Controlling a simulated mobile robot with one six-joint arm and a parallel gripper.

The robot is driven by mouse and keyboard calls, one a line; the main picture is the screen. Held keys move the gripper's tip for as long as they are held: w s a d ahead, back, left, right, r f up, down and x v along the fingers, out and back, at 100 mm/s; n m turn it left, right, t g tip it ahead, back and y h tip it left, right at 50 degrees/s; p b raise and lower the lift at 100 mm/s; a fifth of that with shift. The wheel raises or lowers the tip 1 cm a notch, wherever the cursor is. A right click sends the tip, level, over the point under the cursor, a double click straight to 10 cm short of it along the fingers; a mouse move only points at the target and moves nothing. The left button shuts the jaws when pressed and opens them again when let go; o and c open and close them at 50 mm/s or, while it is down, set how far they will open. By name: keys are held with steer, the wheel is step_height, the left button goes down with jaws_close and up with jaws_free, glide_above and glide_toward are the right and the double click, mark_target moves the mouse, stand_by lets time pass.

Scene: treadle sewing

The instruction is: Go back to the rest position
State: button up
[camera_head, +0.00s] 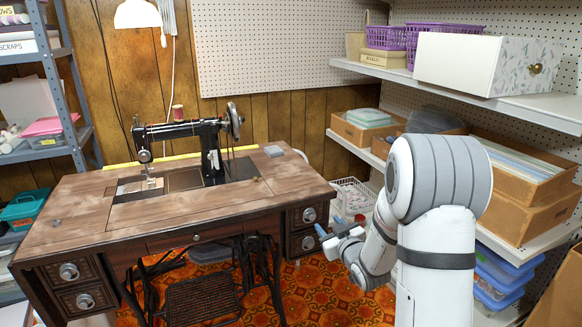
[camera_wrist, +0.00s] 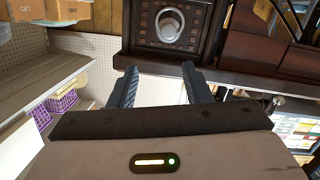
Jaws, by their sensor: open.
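My gripper (camera_head: 323,236) is at the right front of the sewing table (camera_head: 100,215), with my white arm folded down in front of the right shelves. In the wrist view my gripper (camera_wrist: 158,82) shows two dark fingers spread apart with nothing between them. A dark carved drawer with a round metal knob (camera_wrist: 171,26) is beyond the fingertips. I cannot tell whether the fingers touch the table. The black sewing machine (camera_head: 185,133) stands on the table top, with a red thread spool (camera_head: 178,112) on it.
Shelves (camera_head: 525,225) with boxes and blue bins stand close on the right of my arm. A white wire basket (camera_head: 352,196) is behind my gripper. The black treadle (camera_head: 203,300) is under the table. Patterned orange floor (camera_head: 325,295) shows between table and arm. A grey rack (camera_head: 65,85) stands left.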

steer(key=s+d+r+m+g+h+p, duration=0.1)
steer(key=s+r+m+g+h+p, duration=0.15)
steer(key=s+r+p, duration=0.5)
steer(key=s+d+r+m+g+h+p, duration=0.1)
steer(key=s+r+g+h+p, duration=0.3)
steer(key=r, duration=0.7)
steer(key=s+a+r+m+g+y+p, duration=0.1)
steer(key=s+r+g+p, duration=0.2)
steer(key=s+r+p, duration=0.3)
steer(key=s+a+r+m+g+y+p, duration=0.1)
steer(key=s+r+g+p, duration=0.3)
steer(key=s, duration=1.2)
step_height(320, 180, up, 5)
steer(key=a+p, duration=0.1)
steer(key=p, duration=0.2)
steer(key=shift+a, duration=0.25)
steer(key=shift+f+y, duration=0.1)
steer(key=shift+y, duration=0.15)
